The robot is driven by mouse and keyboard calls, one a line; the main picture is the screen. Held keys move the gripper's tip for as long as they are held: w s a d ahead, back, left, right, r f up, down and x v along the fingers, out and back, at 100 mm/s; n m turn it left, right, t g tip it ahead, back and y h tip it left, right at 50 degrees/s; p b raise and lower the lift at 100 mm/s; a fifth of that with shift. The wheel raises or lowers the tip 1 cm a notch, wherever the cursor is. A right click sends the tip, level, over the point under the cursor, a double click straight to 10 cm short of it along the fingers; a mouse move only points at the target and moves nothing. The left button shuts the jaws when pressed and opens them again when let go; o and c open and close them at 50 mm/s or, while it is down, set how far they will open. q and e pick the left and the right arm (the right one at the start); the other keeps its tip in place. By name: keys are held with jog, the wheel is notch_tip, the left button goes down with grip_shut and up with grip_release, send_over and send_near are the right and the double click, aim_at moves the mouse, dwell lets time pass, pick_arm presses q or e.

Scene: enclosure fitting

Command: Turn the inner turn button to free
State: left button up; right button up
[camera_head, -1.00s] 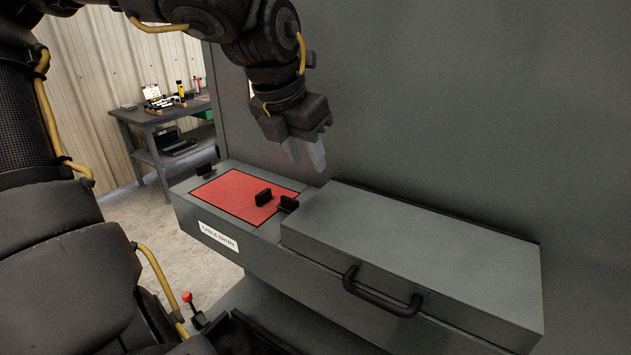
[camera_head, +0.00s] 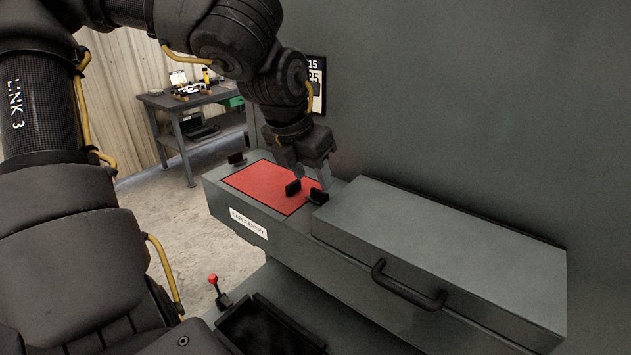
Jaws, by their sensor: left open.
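The inner turn button (camera_head: 318,196) is a small black block at the right edge of the red plate (camera_head: 258,183), close to the grey lidded box. A black upright grip (camera_head: 293,188) stands on the plate just left of it. Another black turn button (camera_head: 237,158) is at the plate's far left end. My left gripper (camera_head: 311,181) points down, open and empty, with its fingers just above and around the inner button area. I cannot tell whether a finger touches the button. The right gripper is out of view.
The grey box (camera_head: 435,250) with a black bar handle (camera_head: 408,286) stands right of the plate. A grey wall rises behind. A white label (camera_head: 248,223) is on the front face. A black tray (camera_head: 268,328) and red-knobbed lever (camera_head: 213,280) are below. A workbench (camera_head: 195,98) is at the back left.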

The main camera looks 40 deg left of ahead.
aim_at(319, 190)
pick_arm(q)
jog(key=x, duration=0.4)
jog(key=shift+w+r+p, duration=0.1)
jog(key=shift+w+p, duration=0.05)
jog(key=shift+p, duration=0.25)
jog(key=shift+f, duration=0.4)
jog(key=shift+w, duration=0.1)
jog(key=c, duration=0.7)
